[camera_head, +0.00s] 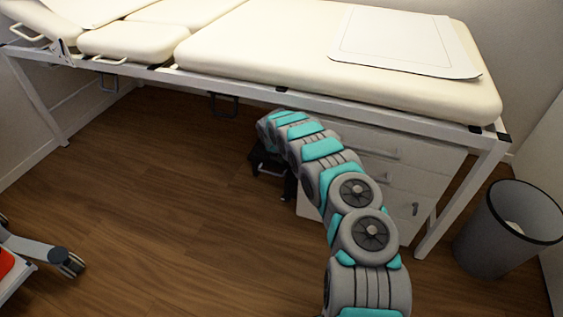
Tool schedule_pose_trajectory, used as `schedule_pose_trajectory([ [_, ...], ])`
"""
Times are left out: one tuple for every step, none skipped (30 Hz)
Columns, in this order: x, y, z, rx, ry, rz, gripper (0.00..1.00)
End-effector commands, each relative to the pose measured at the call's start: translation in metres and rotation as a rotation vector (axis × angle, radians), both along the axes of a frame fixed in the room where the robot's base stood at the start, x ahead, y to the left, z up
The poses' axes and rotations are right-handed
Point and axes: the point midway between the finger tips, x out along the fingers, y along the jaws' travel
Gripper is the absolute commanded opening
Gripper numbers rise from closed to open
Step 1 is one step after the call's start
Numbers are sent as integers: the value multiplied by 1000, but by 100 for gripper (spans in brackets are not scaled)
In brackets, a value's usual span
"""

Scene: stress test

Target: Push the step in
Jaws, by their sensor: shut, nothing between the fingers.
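A cream examination couch (330,62) on a white metal frame (330,107) runs across the upper view. A white drawer cabinet (400,178) stands under its right part. I cannot pick out the step with certainty; my arm covers part of the cabinet front and the space beside it. My arm reaches from the lower right to the cabinet's left side. My gripper (268,166) is the small dark shape at its far end, low near the floor and partly behind the arm. It looks shut and empty. I cannot tell whether it touches anything.
A grey waste bin (500,235) stands at the right, beside the couch leg. A wheeled base (62,260) with a red item (6,262) is at the lower left. The wooden floor (170,210) left of my arm is clear.

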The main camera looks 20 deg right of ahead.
Motion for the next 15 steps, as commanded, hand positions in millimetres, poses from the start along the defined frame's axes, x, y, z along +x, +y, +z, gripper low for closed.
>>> schedule_pose_trajectory([
  [-6, 5, -1, -1, 4, 2, 0],
  [-9, 7, -2, 0, 4, 2, 0],
  [-13, 9, -3, 0, 5, 2, 0],
  [-15, 11, -2, -1, 4, 2, 0],
  [-17, 12, -1, -1, 3, 1, 0],
  [-21, 14, 0, -2, 3, 1, 0],
  [-25, 16, -1, -3, 4, 1, 0],
  [-28, 20, -1, -2, 5, 2, 0],
  [-32, 23, -2, -2, 4, 3, 0],
  [-34, 26, -2, -1, 3, 3, 0],
  [-37, 28, -2, 0, 3, 5, 0],
  [-43, 30, -2, -2, 5, 3, 0],
  [-46, 32, -2, -2, 6, 0, 0],
  [-49, 34, -1, -3, 6, 0, 0],
  [-53, 39, -1, -2, 3, 2, 0],
])
